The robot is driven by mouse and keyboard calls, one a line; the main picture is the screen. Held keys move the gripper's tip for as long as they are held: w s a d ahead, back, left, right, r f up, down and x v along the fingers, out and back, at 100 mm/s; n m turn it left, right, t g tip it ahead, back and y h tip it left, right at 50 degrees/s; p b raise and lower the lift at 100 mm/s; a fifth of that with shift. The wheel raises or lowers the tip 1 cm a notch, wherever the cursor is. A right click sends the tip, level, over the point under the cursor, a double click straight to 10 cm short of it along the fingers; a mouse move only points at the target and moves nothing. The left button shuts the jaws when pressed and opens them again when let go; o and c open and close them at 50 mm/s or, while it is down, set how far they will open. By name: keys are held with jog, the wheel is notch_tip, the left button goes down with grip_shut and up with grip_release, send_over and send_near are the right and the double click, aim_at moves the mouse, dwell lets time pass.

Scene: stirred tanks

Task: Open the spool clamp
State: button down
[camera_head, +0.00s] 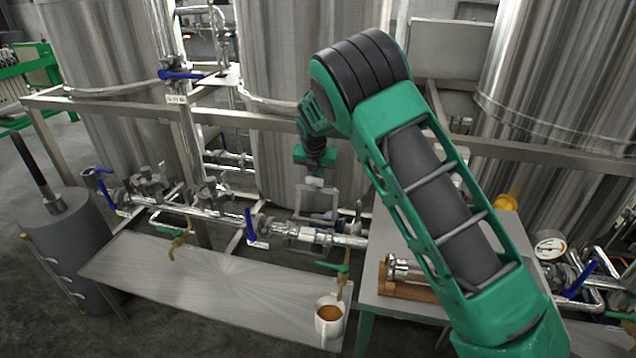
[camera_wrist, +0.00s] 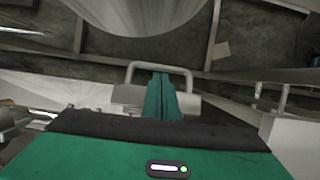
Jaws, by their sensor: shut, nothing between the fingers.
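My gripper (camera_head: 315,172) hangs at the end of my arm above the pipe run in the head view. Its teal fingers (camera_wrist: 160,85) are shut with nothing between them in the wrist view. A pale metal loop (camera_wrist: 133,70) shows around and behind the fingertips; whether they touch it I cannot tell. A pale frame shows just below the gripper in the head view too. The steel spool section (camera_head: 306,236) lies in the pipe run below my gripper, beside a blue-handled valve (camera_head: 250,228). The spool clamp is too small to make out clearly.
A metal piece (camera_head: 400,268) lies on a wooden block on the right table (camera_head: 368,290). Rails and large tanks (camera_head: 300,60) stand behind.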

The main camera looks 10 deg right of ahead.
jog(key=w+d+r+v, duration=0.1)
jog(key=w+v, duration=0.1)
jog(key=v, duration=0.7)
jog(key=s+d+r+m+g, duration=0.1)
jog(key=s+d+r+m, duration=0.3)
jog(key=s+d+m, duration=0.65)
jog(key=s+d+r+m+g, duration=0.1)
jog(key=s+d+r+m, duration=0.3)
jog(key=s+d+m, duration=0.65)
jog(key=s+d+f+m+g, duration=0.1)
jog(key=s+d+m, duration=0.2)
jog(key=s+m, duration=0.5)
jog(key=s+d+f+m+g+y, duration=0.1)
jog(key=s+d+m, duration=0.3)
jog(key=s, duration=2.3)
jog(key=m, duration=0.5)
jog(key=shift+f+y, duration=0.25)
jog(key=shift+y, duration=0.05)
jog(key=shift+w+f, duration=0.25)
jog(key=shift+w, duration=0.3)
